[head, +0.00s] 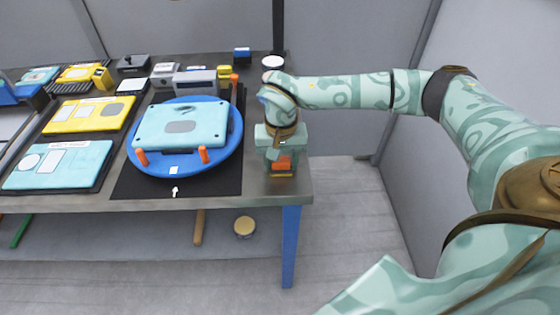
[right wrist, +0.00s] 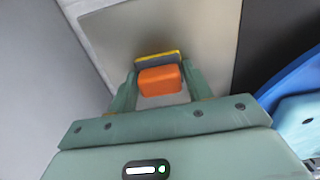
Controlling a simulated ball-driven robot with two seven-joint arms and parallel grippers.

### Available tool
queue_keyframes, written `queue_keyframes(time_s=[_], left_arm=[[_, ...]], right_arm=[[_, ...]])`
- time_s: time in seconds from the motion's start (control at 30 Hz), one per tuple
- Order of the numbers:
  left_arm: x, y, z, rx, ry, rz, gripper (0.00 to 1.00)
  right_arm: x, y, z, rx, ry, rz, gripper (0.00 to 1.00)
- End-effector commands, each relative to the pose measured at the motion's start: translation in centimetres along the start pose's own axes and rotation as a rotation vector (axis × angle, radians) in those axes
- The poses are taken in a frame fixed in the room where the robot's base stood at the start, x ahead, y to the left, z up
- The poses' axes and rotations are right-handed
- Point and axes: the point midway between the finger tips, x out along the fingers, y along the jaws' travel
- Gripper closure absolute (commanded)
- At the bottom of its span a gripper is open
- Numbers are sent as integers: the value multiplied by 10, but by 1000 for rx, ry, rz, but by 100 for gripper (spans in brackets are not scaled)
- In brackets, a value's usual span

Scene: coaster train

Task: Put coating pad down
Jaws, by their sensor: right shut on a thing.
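The coating pad (head: 283,163) is an orange block with a grey and yellow layer at its end. My right gripper (head: 282,158) is shut on it over the right front part of the table. In the right wrist view the pad (right wrist: 159,80) sits between the two fingers, in front of bare grey tabletop. I cannot tell whether it touches the table. My left gripper is not in view.
A blue turntable (head: 233,150) on a black mat (head: 225,187) carries a light-blue panel (head: 160,128) with orange pegs. Yellow (head: 75,123) and light-blue (head: 40,175) panels lie at left. Several small blocks and a white-topped cylinder (head: 272,63) stand behind. The table's right edge is close.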

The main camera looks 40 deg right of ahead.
Motion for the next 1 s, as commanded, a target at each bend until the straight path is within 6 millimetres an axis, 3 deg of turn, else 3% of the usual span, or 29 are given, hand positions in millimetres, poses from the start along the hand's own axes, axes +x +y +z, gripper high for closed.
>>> queue_keyframes(time_s=[0.3, 0.33, 0.4, 0.73, 0.87, 1.0], left_arm=[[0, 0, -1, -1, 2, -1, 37], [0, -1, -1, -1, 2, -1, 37], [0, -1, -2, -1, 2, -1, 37], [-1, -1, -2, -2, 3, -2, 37], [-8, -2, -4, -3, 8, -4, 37], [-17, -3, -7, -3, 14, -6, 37]], right_arm=[[2, 0, 0, 0, 2, -1, 69], [1, 0, 0, 0, 2, -1, 42], [1, 0, 0, 0, 2, -1, 29], [-4, -1, 0, 0, 3, -2, 29], [-26, -1, -1, 0, 7, -4, 29], [-62, -1, -1, 0, 8, -5, 29]])
